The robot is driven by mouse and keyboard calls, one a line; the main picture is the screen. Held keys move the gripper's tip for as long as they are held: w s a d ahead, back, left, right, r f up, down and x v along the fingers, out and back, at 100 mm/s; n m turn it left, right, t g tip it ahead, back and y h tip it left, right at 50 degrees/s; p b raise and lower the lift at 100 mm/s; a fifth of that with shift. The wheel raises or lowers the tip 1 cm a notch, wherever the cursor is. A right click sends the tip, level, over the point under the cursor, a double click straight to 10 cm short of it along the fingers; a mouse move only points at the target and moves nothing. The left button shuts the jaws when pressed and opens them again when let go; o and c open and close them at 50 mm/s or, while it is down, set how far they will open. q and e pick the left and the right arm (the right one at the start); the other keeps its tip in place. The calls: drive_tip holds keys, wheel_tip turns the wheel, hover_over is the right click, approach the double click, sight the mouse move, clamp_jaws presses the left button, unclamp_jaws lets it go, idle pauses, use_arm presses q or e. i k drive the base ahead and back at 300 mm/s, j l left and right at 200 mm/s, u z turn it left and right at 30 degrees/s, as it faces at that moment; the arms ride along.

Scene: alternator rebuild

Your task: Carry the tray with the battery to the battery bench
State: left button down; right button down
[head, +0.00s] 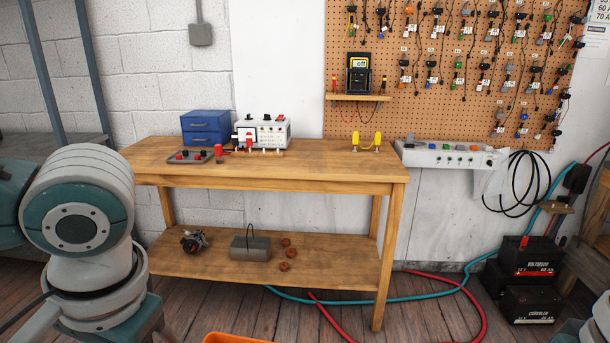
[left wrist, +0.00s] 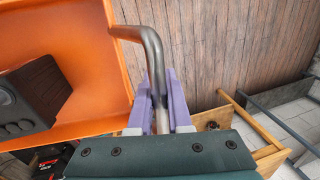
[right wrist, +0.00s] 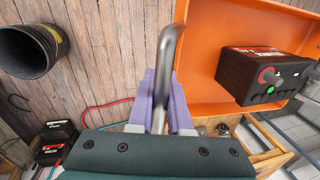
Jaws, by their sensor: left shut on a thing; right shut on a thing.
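The orange tray (head: 235,338) shows only as a sliver at the bottom of the head view. In the left wrist view its orange floor (left wrist: 98,75) fills the left side, and in the right wrist view (right wrist: 205,35) the right side. The black battery (right wrist: 262,75) sits in the tray; part of it shows in the left wrist view (left wrist: 35,95). My left gripper (left wrist: 160,85) is shut on a grey metal tray handle (left wrist: 135,34). My right gripper (right wrist: 160,85) is shut on the other handle (right wrist: 170,45). Both grippers are outside the head view.
A wooden bench (head: 300,172) stands ahead with a white instrument (head: 263,133), blue drawers (head: 206,127) and a yellow-handled item. Two black batteries (head: 528,255) stand on the floor at right. Red and teal hoses (head: 420,297) cross the floor. A dark bucket (right wrist: 30,50) stands beside the right gripper.

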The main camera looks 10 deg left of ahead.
sight(342, 161)
drive_tip(key=i, duration=2.85)
drive_tip(key=i+u, duration=0.15)
drive_tip(key=i, duration=0.4)
